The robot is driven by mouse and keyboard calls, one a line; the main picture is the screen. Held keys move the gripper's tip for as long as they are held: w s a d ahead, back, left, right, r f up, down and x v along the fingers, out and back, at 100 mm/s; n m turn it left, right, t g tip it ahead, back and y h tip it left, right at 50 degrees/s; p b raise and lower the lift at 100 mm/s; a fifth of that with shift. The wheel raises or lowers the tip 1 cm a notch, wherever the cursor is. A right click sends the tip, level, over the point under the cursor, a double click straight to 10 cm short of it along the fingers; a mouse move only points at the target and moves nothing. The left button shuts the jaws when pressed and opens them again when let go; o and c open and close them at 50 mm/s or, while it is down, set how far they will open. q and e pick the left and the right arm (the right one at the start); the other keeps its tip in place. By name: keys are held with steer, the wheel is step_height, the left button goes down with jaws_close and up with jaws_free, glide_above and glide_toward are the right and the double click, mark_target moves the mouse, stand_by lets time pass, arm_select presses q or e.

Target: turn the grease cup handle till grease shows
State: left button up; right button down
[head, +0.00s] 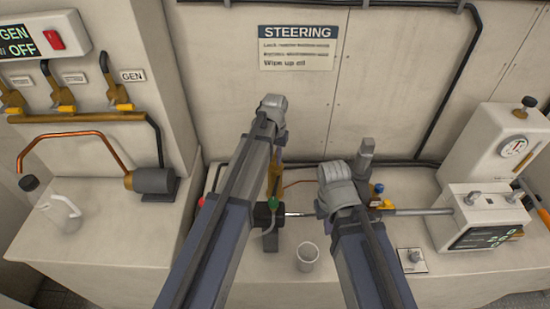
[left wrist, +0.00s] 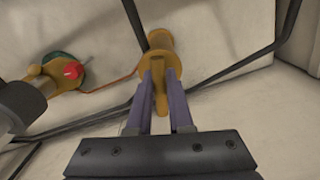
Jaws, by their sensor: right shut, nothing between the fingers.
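The brass-coloured grease cup (left wrist: 161,40) shows in the left wrist view, with its flat handle (left wrist: 160,95) pointing toward the camera. The purple fingers of my left gripper (left wrist: 162,85) lie on either side of the handle and appear closed on it. In the head view the cup (head: 274,178) is partly covered by my left arm. My right gripper (head: 336,190) is at the end of the right arm, over the bench right of the cup; its fingers are mostly hidden and it looks empty. I see no grease.
A white cup (head: 307,257) stands on the bench between my arms. A metal shaft (head: 420,211) runs right to a white box with a display (head: 487,220). A red knob (left wrist: 73,70) shows left of the grease cup. A clear jug (head: 62,212) stands on the left bench.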

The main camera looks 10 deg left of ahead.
mark_target(275, 155)
arm_select(q)
steer(key=o, duration=0.4)
steer(key=shift+c, duration=0.2)
steer(key=shift+r, duration=0.1)
step_height(275, 155, up, 8)
steer(key=p, duration=0.8)
steer(key=shift+f, duration=0.2)
